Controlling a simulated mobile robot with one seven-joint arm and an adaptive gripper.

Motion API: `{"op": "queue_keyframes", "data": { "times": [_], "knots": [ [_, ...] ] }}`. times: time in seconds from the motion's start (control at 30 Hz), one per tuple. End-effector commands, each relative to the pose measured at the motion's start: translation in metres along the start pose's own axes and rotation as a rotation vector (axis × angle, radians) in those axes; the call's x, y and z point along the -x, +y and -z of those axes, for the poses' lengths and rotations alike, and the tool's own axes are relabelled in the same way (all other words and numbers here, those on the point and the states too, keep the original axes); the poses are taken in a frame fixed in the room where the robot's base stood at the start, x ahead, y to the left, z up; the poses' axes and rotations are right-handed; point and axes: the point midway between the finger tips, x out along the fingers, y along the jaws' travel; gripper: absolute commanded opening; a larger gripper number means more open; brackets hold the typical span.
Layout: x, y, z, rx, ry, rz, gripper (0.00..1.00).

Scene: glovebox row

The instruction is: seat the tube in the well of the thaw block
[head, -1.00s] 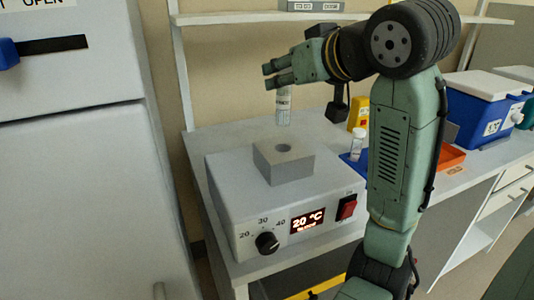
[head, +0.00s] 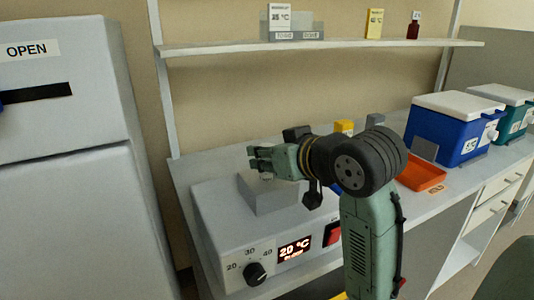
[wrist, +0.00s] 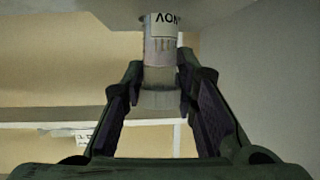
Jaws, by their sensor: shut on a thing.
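My gripper (head: 256,158) is low over the thaw block (head: 272,197), a grey block on top of the heater unit, in the head view. In the wrist view my gripper (wrist: 162,105) is shut on the cap end of the tube (wrist: 162,45), a clear tube with a pale label. The tube's far end meets a grey surface at the top of the wrist view. I cannot tell how deep it sits in the well.
The heater unit (head: 248,232) has a dial, a 20 °C display and a red switch. An orange tray (head: 420,172) and a blue cooler (head: 458,130) stand to the right. A shelf (head: 320,46) runs above the bench. A grey cabinet (head: 70,210) stands at left.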

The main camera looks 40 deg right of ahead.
Motion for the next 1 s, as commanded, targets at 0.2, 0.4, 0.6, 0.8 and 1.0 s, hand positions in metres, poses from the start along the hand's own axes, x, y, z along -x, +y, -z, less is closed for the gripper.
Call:
{"op": "queue_keyframes", "data": {
  "times": [0.2,0.4,0.6,0.8,1.0],
  "knots": [
    [0.000,0.000,0.000,0.000,0.001,0.001,0.37],
    [0.000,0.000,0.000,0.000,0.000,0.001,0.47],
    [0.000,0.000,0.000,0.000,0.000,0.001,0.47],
    [0.015,0.000,0.000,0.001,0.003,-0.001,0.47],
    [0.057,0.000,-0.001,0.003,0.004,-0.002,0.47]
  ]
}}
